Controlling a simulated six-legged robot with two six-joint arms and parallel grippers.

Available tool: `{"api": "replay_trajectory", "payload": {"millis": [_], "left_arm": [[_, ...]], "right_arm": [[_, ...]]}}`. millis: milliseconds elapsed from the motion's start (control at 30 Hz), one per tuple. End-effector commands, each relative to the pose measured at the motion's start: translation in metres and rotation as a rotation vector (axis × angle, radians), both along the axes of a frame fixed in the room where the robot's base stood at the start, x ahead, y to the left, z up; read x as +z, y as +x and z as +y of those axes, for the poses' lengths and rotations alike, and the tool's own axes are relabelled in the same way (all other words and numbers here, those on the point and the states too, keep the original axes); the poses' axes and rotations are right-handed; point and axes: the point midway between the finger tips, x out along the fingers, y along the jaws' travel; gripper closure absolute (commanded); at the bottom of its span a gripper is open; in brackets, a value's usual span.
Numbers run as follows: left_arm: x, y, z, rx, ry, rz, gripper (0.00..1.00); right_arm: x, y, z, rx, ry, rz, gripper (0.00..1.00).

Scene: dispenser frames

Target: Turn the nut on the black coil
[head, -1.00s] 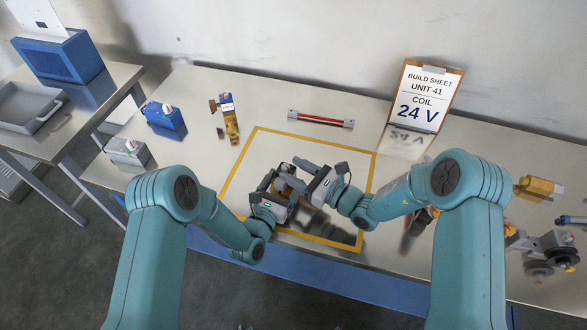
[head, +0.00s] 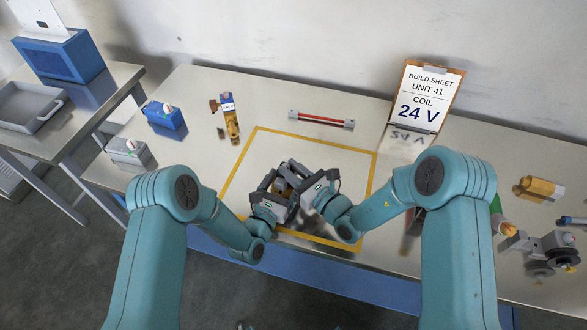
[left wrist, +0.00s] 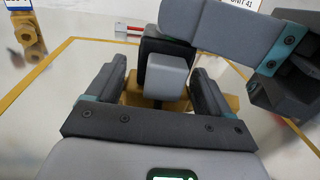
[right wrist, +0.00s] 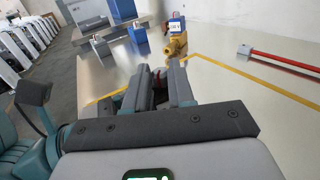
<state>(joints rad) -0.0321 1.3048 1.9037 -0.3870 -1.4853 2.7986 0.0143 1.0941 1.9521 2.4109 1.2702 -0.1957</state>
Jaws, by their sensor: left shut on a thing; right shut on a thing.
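The black coil (left wrist: 152,48) stands between my left gripper's fingers in the left wrist view, with a light grey block (left wrist: 166,76) on its near side and a brass body (left wrist: 134,97) below. My left gripper (head: 283,190) is shut on this assembly above the marked square. My right gripper (head: 297,172) reaches across the top of the coil from the right, and its finger covers the coil's top in the left wrist view. Its fingers are close together (right wrist: 163,85), with a small dark and reddish thing at the tips. The nut itself is hidden.
A yellow outline (head: 315,143) marks the work area. A blue box (head: 165,118) and a grey box (head: 127,152) stand left. A clipboard reading 24 V (head: 425,95) stands behind right.

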Motion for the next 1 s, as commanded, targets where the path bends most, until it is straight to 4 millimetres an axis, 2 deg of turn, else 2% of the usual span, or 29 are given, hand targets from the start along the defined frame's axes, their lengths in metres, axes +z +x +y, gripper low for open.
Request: {"api": "replay_trajectory", "payload": {"millis": [300, 667, 700, 733, 767, 1000], "left_arm": [[-0.0008, -0.0007, -0.0009, -0.003, 0.002, 0.002, 0.73], [-0.0009, -0.0007, -0.0008, -0.002, 0.002, 0.002, 0.73], [-0.0009, -0.0007, -0.0008, -0.002, 0.002, 0.002, 0.73], [-0.0009, -0.0007, -0.0008, -0.002, 0.002, 0.002, 0.73], [-0.0009, -0.0007, -0.0007, -0.002, 0.002, 0.002, 0.73], [-0.0009, -0.0007, -0.0005, -0.002, 0.002, 0.002, 0.73]], "right_arm": [[0.0008, -0.0037, 0.0052, -0.199, -0.003, -0.002, 1.00], [0.0006, -0.0036, 0.0044, -0.215, -0.005, -0.003, 1.00], [0.0006, -0.0036, 0.0044, -0.215, -0.004, -0.004, 0.64], [0.0006, -0.0035, 0.0044, -0.215, -0.005, -0.003, 0.54], [0.0005, -0.0035, 0.0044, -0.215, -0.005, -0.003, 0.51], [0.0001, -0.0035, 0.0040, -0.216, -0.005, -0.002, 0.51]]}}
